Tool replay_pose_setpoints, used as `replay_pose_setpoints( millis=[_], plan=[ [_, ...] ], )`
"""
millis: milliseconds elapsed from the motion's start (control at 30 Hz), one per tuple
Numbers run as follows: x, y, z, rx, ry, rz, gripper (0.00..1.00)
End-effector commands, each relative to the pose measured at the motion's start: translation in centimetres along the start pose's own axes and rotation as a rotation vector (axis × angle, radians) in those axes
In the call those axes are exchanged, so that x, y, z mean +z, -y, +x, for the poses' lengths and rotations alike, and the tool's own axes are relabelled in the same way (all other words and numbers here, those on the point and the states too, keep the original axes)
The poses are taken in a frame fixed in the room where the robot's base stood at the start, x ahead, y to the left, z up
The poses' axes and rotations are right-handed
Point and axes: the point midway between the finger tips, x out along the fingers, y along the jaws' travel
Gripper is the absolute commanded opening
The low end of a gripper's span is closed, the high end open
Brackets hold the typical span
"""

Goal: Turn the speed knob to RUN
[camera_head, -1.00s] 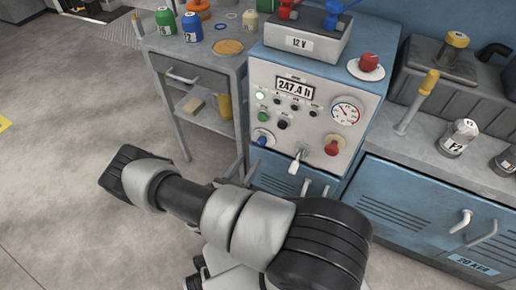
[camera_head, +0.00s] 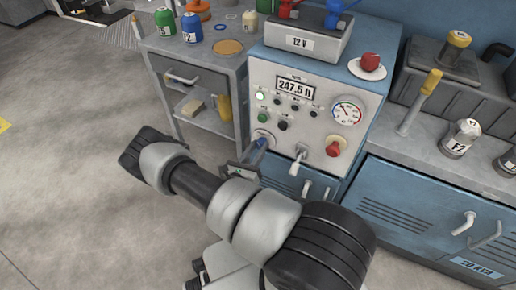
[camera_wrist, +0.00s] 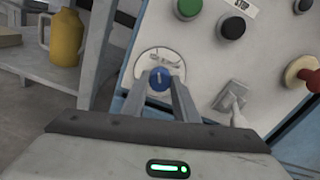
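The blue speed knob (camera_wrist: 158,78) sits on a round white dial plate (camera_wrist: 147,62) at the lower left of the grey control panel. Its white mark points roughly up in the wrist view. In the head view the knob (camera_head: 262,142) is partly covered by my gripper. My gripper (camera_wrist: 162,86) has its two fingers parted, one on each side of the knob. Whether they touch it I cannot tell. The dial's lettering is too small to read.
A white-handled toggle (camera_wrist: 233,105) is just right of the knob. Green (camera_wrist: 189,8) and black (camera_wrist: 232,27) buttons sit above, and a red knob (camera_head: 333,149) further right. A cart with a yellow jug (camera_wrist: 66,38) stands at the left.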

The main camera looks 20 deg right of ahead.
Motion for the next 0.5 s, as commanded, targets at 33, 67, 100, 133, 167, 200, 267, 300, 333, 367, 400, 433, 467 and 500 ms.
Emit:
replay_pose_setpoints(
  millis=[33, 67, 100, 133, 167, 200, 267, 300, 333, 367, 400, 433, 467, 500],
  plan=[
    [-0.01, -0.01, -0.02, 0.0, 0.0, 0.0, 0.12],
    [-0.01, -0.01, -0.02, 0.0, 0.0, 0.0, 0.07],
    [-0.01, -0.01, -0.02, 0.0, 0.0, 0.0, 0.05],
    [-0.01, -0.01, -0.02, 0.0, 0.0, 0.0, 0.05],
    [-0.01, 0.0, -0.03, 0.0, 0.0, 0.001, 0.05],
    [-0.01, -0.01, -0.03, 0.0, 0.0, 0.002, 0.05],
    [0.0, -0.01, -0.03, 0.001, 0.0, 0.008, 0.05],
    [0.0, -0.01, -0.03, 0.001, 0.0, 0.015, 0.05],
    [0.01, -0.01, -0.04, 0.001, 0.0, 0.021, 0.05],
    [0.02, -0.01, -0.04, 0.001, 0.001, 0.029, 0.05],
    [0.03, -0.01, -0.03, 0.001, 0.001, 0.042, 0.05],
    [0.04, -0.01, -0.03, 0.001, 0.001, 0.054, 0.05],
    [0.05, 0.0, -0.03, 0.001, 0.001, 0.066, 0.05],
    [0.05, 0.01, -0.03, 0.001, 0.001, 0.088, 0.05]
  ],
)
